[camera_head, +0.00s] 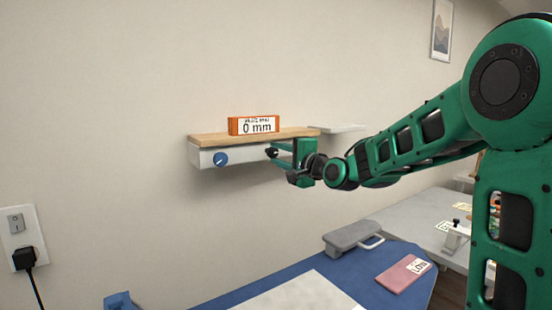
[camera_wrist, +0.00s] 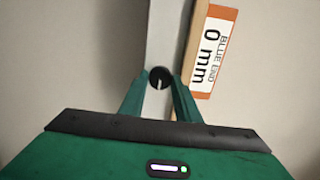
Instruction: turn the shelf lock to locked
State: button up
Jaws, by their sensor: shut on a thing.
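The shelf (camera_head: 255,137) is a wooden board on the wall with a pale front box (camera_head: 240,156) under it. A round black knob, which appears to be the shelf lock (camera_wrist: 160,77), sits on that front. It has a thin pale mark, running nearly along the shelf's length. My gripper (camera_head: 273,151) is at the right part of the shelf front. In the wrist view its green fingers (camera_wrist: 160,84) are closed on the knob from both sides. No locked or unlocked lettering is readable.
A blue dial (camera_head: 221,158) with a pale mark is at the left of the shelf front. An orange-framed sign (camera_head: 253,125) reading "0 mm" stands on the shelf.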

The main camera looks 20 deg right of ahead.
jog(key=shift+d+f, duration=0.25)
jog(key=o, duration=0.9)
jog(key=shift+o, duration=0.6)
jog(key=shift+a+r, duration=0.1)
jog(key=v, duration=1)
jog(key=shift+s, duration=0.3)
